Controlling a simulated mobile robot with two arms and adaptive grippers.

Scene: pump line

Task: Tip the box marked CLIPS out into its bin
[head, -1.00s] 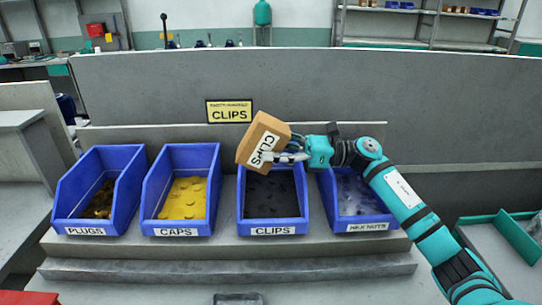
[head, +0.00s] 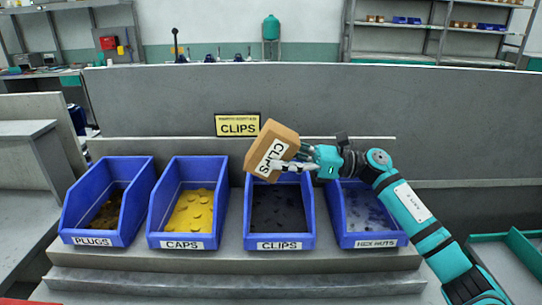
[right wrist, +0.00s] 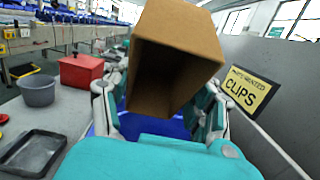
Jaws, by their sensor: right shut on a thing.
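The brown cardboard box marked CLIPS (head: 277,143) is tilted in the head view, above the back of the blue CLIPS bin (head: 279,245). My right gripper (head: 283,166) is shut on it. Dark pieces lie in that bin. In the right wrist view the box (right wrist: 182,35) shows its open end, with a finger on each side. The part of its inside that I see is bare brown, and no clips show there. I see no pieces falling. My left gripper is not in view.
Blue bins for PLUGS (head: 93,241), CAPS (head: 182,245) and HEX NUTS (head: 376,243) stand in the same row. A yellow CLIPS sign (head: 238,125) is on the grey panel behind. The right wrist view shows a grey bucket (right wrist: 37,92) and a red box (right wrist: 80,70).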

